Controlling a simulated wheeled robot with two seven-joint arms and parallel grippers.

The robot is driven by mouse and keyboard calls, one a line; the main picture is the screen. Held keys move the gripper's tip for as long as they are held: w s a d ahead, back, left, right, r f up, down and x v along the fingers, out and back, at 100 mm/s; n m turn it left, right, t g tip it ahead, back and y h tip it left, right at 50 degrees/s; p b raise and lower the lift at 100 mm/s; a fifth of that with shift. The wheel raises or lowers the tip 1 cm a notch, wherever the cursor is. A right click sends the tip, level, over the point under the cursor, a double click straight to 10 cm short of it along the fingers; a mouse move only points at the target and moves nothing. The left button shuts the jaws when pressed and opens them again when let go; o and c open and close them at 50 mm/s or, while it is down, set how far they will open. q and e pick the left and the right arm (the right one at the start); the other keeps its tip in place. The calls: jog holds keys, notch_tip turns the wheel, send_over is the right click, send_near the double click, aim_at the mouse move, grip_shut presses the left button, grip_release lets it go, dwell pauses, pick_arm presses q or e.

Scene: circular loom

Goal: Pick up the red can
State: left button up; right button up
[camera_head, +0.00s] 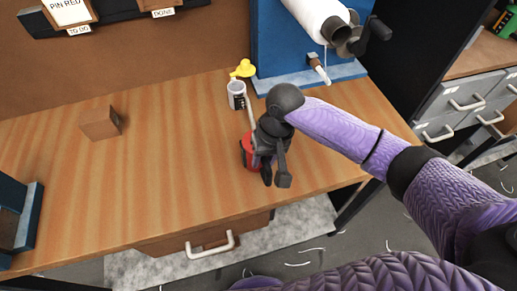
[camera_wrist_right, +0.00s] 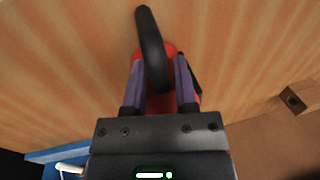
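The red can (camera_head: 247,152) stands on the wooden workbench near its front edge, with a thin grey spout-like piece rising from it. My right gripper (camera_head: 268,170) points down at the can and hides much of it. In the right wrist view, the red can (camera_wrist_right: 168,48) lies between the two fingers of the gripper (camera_wrist_right: 159,62), with a dark curved piece crossing in front of it. The fingers are on both sides of the can; whether they press on it is not clear. My left gripper is not in view.
A white-grey cup (camera_head: 236,95) and a yellow-topped item (camera_head: 243,69) stand just behind the can. A blue stand (camera_head: 270,45) with a white roll is at the back. A brown block (camera_head: 101,122) sits at left. The bench's middle is clear.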

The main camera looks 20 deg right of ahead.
grip_shut()
dwell(1.1)
